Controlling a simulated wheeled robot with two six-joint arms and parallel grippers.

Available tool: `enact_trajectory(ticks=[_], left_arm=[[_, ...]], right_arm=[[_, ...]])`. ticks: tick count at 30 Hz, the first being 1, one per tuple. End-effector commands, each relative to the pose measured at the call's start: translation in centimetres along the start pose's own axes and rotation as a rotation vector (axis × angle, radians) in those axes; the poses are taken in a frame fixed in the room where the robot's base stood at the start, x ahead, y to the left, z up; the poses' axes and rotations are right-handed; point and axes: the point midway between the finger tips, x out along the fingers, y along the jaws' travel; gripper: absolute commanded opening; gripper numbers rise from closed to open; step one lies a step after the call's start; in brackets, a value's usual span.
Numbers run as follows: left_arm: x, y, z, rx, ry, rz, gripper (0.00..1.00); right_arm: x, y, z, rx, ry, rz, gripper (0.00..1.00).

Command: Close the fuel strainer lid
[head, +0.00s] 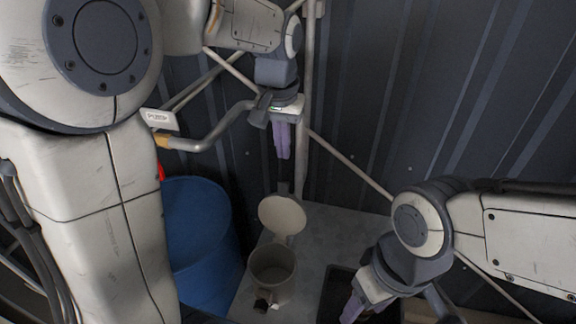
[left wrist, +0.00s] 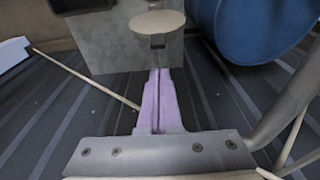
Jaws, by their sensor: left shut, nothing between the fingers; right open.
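The fuel strainer is a grey cylindrical pot (head: 272,273) on a grey surface, and its mouth is uncovered. Its round beige lid (head: 283,215) stands tilted up behind the pot. The lid also shows at the top of the left wrist view (left wrist: 157,20), with a dark tab at its edge. My left gripper (head: 283,156) points down above and behind the lid, apart from it. Its purple fingers are together and empty, as the left wrist view (left wrist: 158,75) shows. My right gripper (head: 352,314) is open at the lower right, right of the pot, its fingertips partly cut off by the frame.
A blue barrel (head: 198,235) stands left of the pot. A bent grey pipe (head: 215,135) runs near my left gripper, with a thin upright post (head: 305,80) behind it. A dark corrugated wall (head: 400,90) closes the back. A dark recess (head: 335,290) lies right of the pot.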

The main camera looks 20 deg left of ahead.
Motion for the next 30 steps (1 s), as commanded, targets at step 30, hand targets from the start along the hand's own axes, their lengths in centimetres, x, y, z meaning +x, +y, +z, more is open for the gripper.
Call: enact_trajectory(ticks=[30], left_arm=[[8.6,0.1,0.1,0.004,0.004,0.001,0.00]], right_arm=[[-1.8,-0.1,-0.1,-0.003,0.000,0.000,0.60]])
